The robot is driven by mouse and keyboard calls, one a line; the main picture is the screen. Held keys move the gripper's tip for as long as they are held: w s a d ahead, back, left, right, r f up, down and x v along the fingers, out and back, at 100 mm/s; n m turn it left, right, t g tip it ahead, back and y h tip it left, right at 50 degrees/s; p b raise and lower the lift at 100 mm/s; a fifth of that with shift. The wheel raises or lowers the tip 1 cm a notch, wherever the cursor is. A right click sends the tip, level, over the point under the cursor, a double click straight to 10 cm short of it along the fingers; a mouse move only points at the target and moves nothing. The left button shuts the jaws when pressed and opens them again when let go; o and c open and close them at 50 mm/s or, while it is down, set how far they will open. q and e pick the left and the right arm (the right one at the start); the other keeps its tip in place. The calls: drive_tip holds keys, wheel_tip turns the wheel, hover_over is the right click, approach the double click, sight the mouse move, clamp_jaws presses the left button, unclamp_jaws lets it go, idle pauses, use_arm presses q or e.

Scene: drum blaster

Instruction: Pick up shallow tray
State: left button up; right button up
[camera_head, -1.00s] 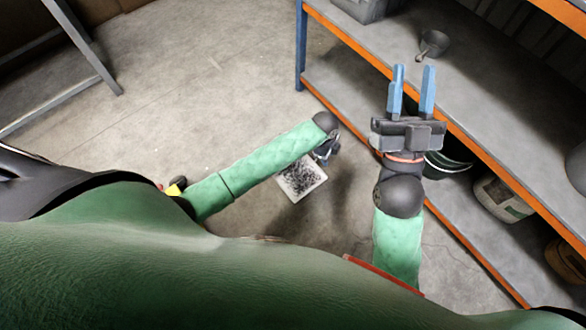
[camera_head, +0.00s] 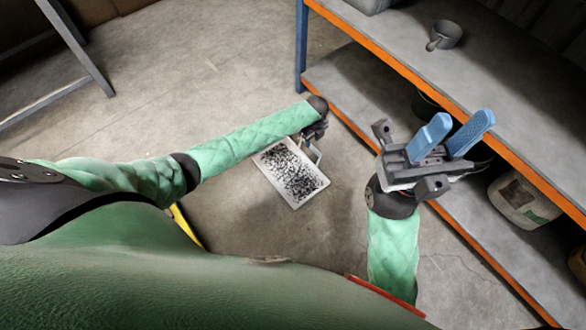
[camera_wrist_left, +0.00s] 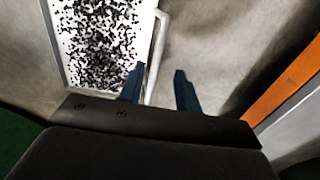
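The shallow tray (camera_head: 268,176) is white with many small black pieces in it, and it appears to lie on the floor. My left gripper (camera_head: 315,138) is at its upper right side, partly hidden under my arm. In the left wrist view, the tray's pale raised handle (camera_wrist_left: 162,30) runs between the two dark fingers of my left gripper (camera_wrist_left: 160,70). These fingers are apart, with a gap to the right of the handle. My right gripper (camera_head: 463,119) has two blue fingers spread apart, with nothing between them, in front of the shelving.
A shelving unit with orange edges (camera_head: 400,65) stands at the right, close to my right gripper. It holds a small grey pot (camera_head: 446,34) and a pale container (camera_head: 520,200). The floor left of the tray is clear. A metal frame (camera_head: 80,48) stands at the upper left.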

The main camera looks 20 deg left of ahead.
use_arm(q)
drive_tip(key=f, duration=0.1)
drive_tip(key=f+b, duration=0.1)
drive_tip(key=f, duration=0.1)
drive_tip(key=f+b, duration=0.1)
drive_tip(key=f, duration=0.1)
drive_tip(key=shift+s+a, duration=0.1)
drive_tip(key=shift+s, duration=0.25)
drive_tip(key=shift+c, duration=0.2)
clamp_jaws()
drive_tip(key=shift+r, duration=0.1)
idle(0.8)
